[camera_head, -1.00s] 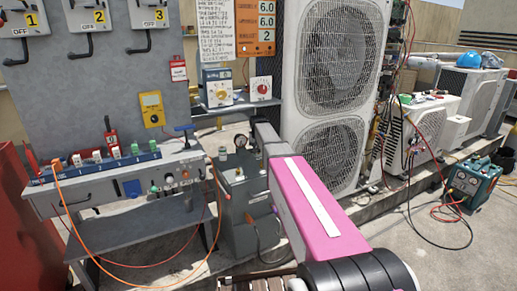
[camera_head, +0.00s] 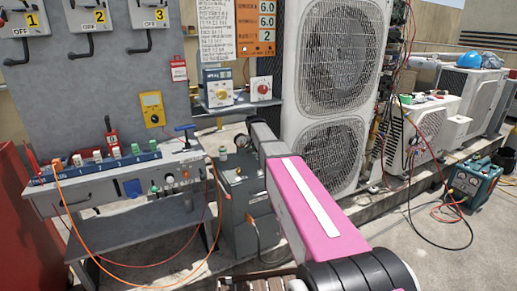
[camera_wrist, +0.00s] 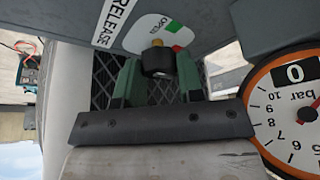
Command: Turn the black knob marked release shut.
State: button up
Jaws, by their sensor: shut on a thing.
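In the wrist view the black knob (camera_wrist: 158,62) sits on a brass stem under a grey housing. Behind it is a white plate with green and red patches and the word OPEN, upside down. The RELEASE label (camera_wrist: 118,20) is to its left. My gripper (camera_wrist: 158,78) has its two green fingers on either side of the knob, shut on it. In the head view my pink arm reaches to the grey tank unit (camera_head: 245,195); the knob and my fingers are hidden there.
A round pressure gauge (camera_wrist: 292,110) marked bar stands close to the right of my gripper in the wrist view. In the head view a bench (camera_head: 125,185) with an orange hose is at left, and tall condenser fans (camera_head: 335,75) stand behind my arm.

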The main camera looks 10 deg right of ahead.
jog(key=o, duration=0.9)
jog(key=shift+r, duration=0.15)
jog(key=shift+s+a+r, duration=0.15)
jog(key=shift+s+r, duration=0.15)
jog(key=shift+r, duration=0.3)
jog(key=shift+s+a+r, duration=0.35)
jog(key=shift+s+r, duration=0.35)
jog(key=shift+s, duration=0.15)
jog(key=s+a, duration=0.1)
jog(key=s, duration=0.2)
jog(key=s+a, duration=0.2)
jog(key=s, duration=0.1)
jog(key=s+a, duration=0.2)
jog(key=s, duration=0.1)
jog(key=shift+s, duration=0.25)
